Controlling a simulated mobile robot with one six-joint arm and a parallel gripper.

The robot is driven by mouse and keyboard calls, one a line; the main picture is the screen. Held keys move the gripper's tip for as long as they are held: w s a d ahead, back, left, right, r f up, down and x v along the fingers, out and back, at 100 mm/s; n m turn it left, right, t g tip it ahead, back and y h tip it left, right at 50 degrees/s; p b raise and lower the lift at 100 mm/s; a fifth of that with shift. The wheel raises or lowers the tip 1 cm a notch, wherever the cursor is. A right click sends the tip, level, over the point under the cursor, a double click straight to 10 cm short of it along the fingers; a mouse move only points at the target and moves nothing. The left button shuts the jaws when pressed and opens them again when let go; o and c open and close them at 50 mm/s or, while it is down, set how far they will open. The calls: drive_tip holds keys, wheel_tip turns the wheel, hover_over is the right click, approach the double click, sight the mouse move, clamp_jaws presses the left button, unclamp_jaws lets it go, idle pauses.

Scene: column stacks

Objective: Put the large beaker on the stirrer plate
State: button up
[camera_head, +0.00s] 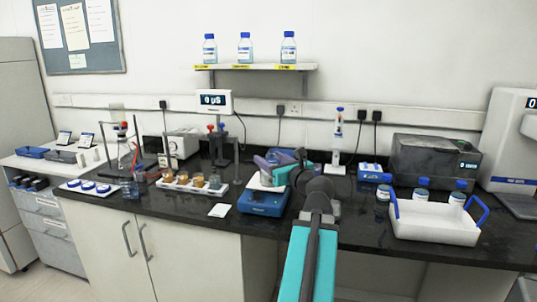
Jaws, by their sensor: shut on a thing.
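The stirrer plate (264,203) is a blue box with a pale top, standing near the middle of the black bench. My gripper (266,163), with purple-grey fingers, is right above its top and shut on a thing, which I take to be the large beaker. The arm and fingers cover most of the held thing, and its clear glass is hard to make out. I cannot tell whether its base touches the plate.
A white tray of brown-filled beakers (192,186) and a white card (219,210) are left of the plate. A blue device (283,154) is behind. At right are a blue-handled white tray (434,229), blue-capped bottles (421,191) and a dark grey machine (420,158).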

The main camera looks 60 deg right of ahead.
drive_tip(key=shift+w+d+p, duration=0.4)
drive_tip(key=shift+d+p, duration=0.2)
drive_tip(key=shift+p, duration=3)
drive_tip(key=w+d+f+p, duration=0.1)
drive_tip(key=w+d, duration=0.4)
drive_tip(key=d, duration=0.3)
drive_tip(key=shift+w, duration=0.3)
drive_tip(key=shift+d+f, duration=0.1)
drive_tip(key=shift+w+d+f+p, duration=0.1)
drive_tip(key=shift+d+f+p, duration=0.05)
drive_tip(key=shift+f, duration=0.75)
drive_tip(key=shift+w+d+f+p, duration=0.1)
drive_tip(key=shift+d+f+p, duration=0.05)
drive_tip(key=shift+f, duration=0.75)
drive_tip(key=shift+f, duration=0.1)
drive_tip(key=o, duration=1.2)
drive_tip(key=shift+r, duration=0.2)
